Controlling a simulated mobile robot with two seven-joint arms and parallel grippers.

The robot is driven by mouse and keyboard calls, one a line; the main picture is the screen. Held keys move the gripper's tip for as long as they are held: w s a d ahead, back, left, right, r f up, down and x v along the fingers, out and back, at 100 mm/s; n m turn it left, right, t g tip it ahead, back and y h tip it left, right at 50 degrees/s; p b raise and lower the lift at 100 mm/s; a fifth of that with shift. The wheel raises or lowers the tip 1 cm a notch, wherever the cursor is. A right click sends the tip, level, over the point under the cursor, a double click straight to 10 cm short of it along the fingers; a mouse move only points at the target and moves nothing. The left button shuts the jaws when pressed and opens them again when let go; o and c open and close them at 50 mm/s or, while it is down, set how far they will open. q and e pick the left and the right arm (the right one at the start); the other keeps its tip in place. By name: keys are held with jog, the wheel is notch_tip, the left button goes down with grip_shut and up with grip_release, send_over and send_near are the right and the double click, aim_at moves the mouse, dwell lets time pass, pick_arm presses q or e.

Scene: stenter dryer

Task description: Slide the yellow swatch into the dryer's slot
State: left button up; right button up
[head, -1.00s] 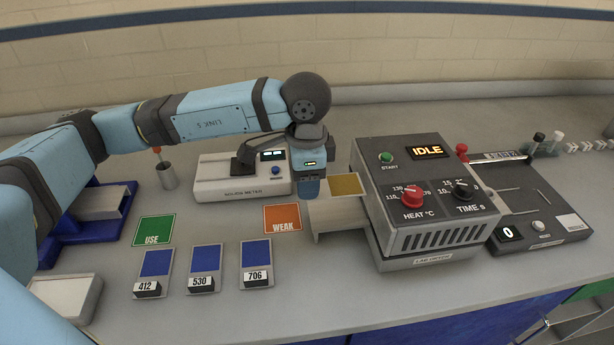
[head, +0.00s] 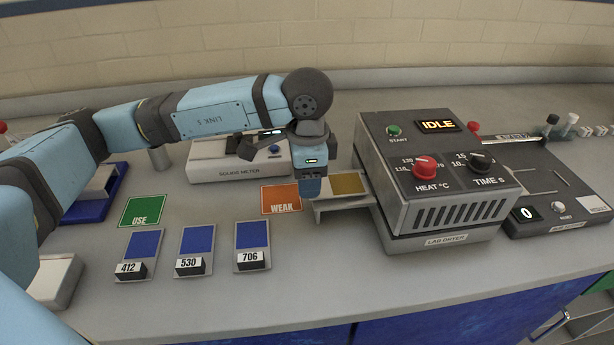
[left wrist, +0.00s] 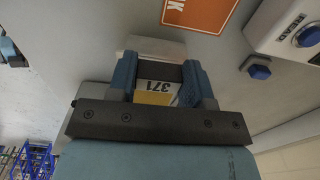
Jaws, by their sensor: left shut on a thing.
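The yellow swatch (head: 348,184) lies roughly flat over the ledge (head: 342,204) on the left side of the dryer (head: 435,200). I cannot tell whether it touches the ledge. My left gripper (head: 311,188) points down and is shut on the swatch's near end, left of the ledge. In the left wrist view the fingers (left wrist: 162,82) grip a label block (left wrist: 160,86) reading 371, with a bit of yellow (left wrist: 155,98) beside it. The slot itself is hidden from view. My right gripper is not in view.
The dryer's display (head: 437,126) reads IDLE. An orange WEAK card (head: 281,198) lies just left of the gripper, and a green USE card (head: 142,211) lies farther left. A meter (head: 238,172) is behind the gripper.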

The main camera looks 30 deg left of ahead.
aim_at(338, 185)
pick_arm(q)
jog(key=shift+d+f+b, duration=0.1)
jog(key=shift+f+b, duration=0.2)
jog(key=shift+f, duration=0.05)
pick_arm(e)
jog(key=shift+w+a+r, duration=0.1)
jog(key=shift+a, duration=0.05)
pick_arm(q)
jog(key=shift+w, duration=0.1)
jog(key=shift+w+d+b, duration=0.45)
jog(key=shift+w+d, duration=0.15)
jog(key=shift+d, duration=0.3)
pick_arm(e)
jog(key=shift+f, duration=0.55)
pick_arm(q)
jog(key=shift+w+d+f+b, duration=0.1)
jog(key=shift+w+d+b, duration=0.5)
jog(key=shift+d, duration=0.1)
jog(key=shift+w+d+b, duration=0.3)
jog(key=shift+d, duration=0.15)
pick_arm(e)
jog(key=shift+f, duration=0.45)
pick_arm(q)
jog(key=shift+w+d, duration=0.1)
jog(key=shift+d, duration=0.1)
